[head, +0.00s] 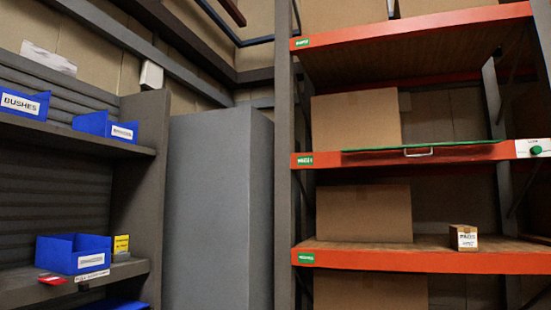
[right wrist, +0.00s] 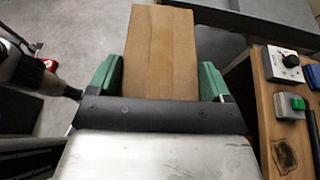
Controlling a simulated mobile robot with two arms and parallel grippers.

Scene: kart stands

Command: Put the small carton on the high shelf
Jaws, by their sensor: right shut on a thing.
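A brown carton (right wrist: 160,40) fills the space between the green fingers of my right gripper (right wrist: 160,80) in the right wrist view. The gripper is shut on it, with one finger on each side. The carton's far end sticks out beyond the fingers. In the head view an orange rack shows a top shelf (head: 410,29), a middle shelf (head: 325,160) and a lower shelf (head: 370,262). Another small carton with a white label (head: 463,237) stands on the lower shelf. Neither gripper shows in the head view.
Large boxes stand on the middle shelf (head: 355,120) and the lower shelf (head: 362,212). A grey cabinet (head: 215,200) and blue bins (head: 72,253) are to the left. In the right wrist view a wooden bench (right wrist: 282,135) with a control box (right wrist: 284,65) is close on the right.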

